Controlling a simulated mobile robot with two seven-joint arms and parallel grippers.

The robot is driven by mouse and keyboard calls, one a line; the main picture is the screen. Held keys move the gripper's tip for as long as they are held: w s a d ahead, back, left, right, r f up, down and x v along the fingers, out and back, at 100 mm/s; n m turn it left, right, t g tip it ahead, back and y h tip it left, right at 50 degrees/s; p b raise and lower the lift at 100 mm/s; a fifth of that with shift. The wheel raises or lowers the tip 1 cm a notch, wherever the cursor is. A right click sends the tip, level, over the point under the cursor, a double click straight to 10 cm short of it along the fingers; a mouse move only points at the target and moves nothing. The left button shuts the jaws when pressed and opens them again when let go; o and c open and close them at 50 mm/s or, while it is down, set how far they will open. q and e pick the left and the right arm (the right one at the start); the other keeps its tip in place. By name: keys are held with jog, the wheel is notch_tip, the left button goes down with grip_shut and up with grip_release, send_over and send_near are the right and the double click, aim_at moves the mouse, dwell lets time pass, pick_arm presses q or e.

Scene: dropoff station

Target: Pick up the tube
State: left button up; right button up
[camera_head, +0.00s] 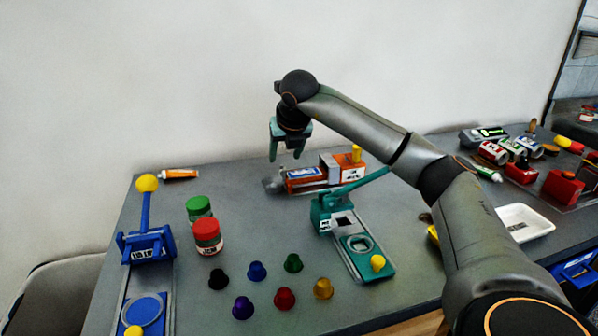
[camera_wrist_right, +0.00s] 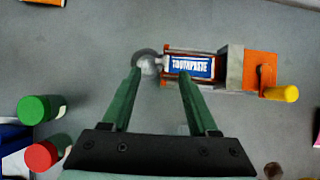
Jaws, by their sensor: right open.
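A tube with a blue label reading "TOOTHPASTE" (camera_head: 303,173) lies in an orange and grey device (camera_head: 349,166) near the back of the table. In the right wrist view the tube (camera_wrist_right: 193,66) lies just beyond my fingertips, its label facing up. My right gripper (camera_head: 286,156) is open, points down and hangs above the device's left end. In the wrist view its green fingers (camera_wrist_right: 160,73) are apart with nothing between them. An orange and white tube (camera_head: 180,174) lies loose at the back left. My left gripper is out of view.
Two jars (camera_head: 207,237), several coloured capsules (camera_head: 285,299) and a teal lever press (camera_head: 355,235) stand in front. A blue lever device (camera_head: 148,240) is at left. A white tray (camera_head: 522,223), cans and another tube (camera_head: 487,174) are at right. The back wall is close behind.

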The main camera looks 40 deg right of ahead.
aim_at(283, 170)
jog(key=x, duration=0.6)
jog(key=shift+d+f, duration=0.15)
jog(key=shift+f, duration=0.2)
grip_shut()
